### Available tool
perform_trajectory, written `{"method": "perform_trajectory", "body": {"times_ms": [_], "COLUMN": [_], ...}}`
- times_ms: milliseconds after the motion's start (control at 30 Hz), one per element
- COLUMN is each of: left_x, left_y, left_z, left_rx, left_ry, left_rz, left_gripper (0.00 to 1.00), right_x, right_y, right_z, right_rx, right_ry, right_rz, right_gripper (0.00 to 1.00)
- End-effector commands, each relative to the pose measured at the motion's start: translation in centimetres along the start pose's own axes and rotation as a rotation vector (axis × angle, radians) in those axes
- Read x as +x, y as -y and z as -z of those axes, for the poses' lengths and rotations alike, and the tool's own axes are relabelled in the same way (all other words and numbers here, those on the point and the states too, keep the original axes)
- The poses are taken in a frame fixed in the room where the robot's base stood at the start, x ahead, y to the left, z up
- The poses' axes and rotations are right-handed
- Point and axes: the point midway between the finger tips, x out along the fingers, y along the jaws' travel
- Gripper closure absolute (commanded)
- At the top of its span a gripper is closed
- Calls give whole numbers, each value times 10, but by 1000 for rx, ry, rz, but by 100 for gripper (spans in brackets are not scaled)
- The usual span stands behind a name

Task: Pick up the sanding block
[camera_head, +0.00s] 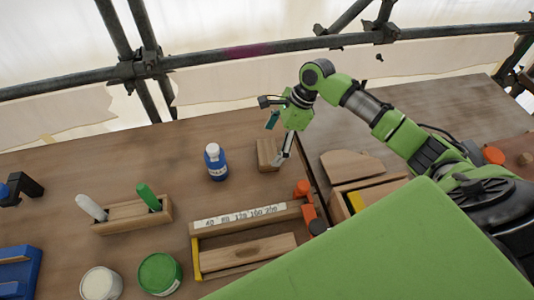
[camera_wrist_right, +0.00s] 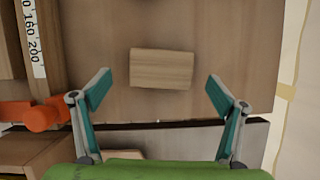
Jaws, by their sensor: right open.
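A small plain wooden block (camera_head: 267,155), which looks like the sanding block, lies on the workbench near its middle. It also shows in the right wrist view (camera_wrist_right: 161,69), lying flat beyond my fingertips. My right gripper (camera_head: 279,137) is open and empty above and close to the block. In the right wrist view its teal-padded fingers (camera_wrist_right: 159,88) are spread wide, one towards each side of the block, with gaps on both sides. My left gripper is not in view.
A blue bottle (camera_head: 216,163) stands left of the block. A wooden tray with a grit-number strip (camera_head: 240,217) and an orange-red part (camera_head: 302,189) are nearer. Green (camera_head: 159,273) and white (camera_head: 101,284) jars stand front left. The bench behind the block is clear.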

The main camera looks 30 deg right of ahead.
Motion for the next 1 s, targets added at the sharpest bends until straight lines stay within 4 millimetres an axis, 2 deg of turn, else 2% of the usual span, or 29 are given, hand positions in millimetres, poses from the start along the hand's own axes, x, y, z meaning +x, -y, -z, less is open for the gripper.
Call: {"method": "perform_trajectory", "body": {"times_ms": [133, 300, 400, 667, 833, 1000], "left_x": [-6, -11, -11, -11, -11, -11], "left_y": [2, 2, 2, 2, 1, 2], "left_z": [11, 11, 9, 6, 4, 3], "left_rx": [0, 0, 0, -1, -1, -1], "left_ry": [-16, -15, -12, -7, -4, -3], "left_rz": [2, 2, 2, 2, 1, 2], "left_gripper": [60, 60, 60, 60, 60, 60], "right_x": [14, 40, 50, 53, 53, 52], "right_y": [1, 3, 3, 3, 3, 3], "right_z": [1, 2, 2, 3, 2, 2], "right_rx": [1, 0, 0, -1, -1, -1], "right_ry": [-2, -1, -2, -2, -2, -1], "right_rz": [-3, -3, -1, 0, 0, 0], "right_gripper": [11, 11, 11, 11, 53, 55]}}
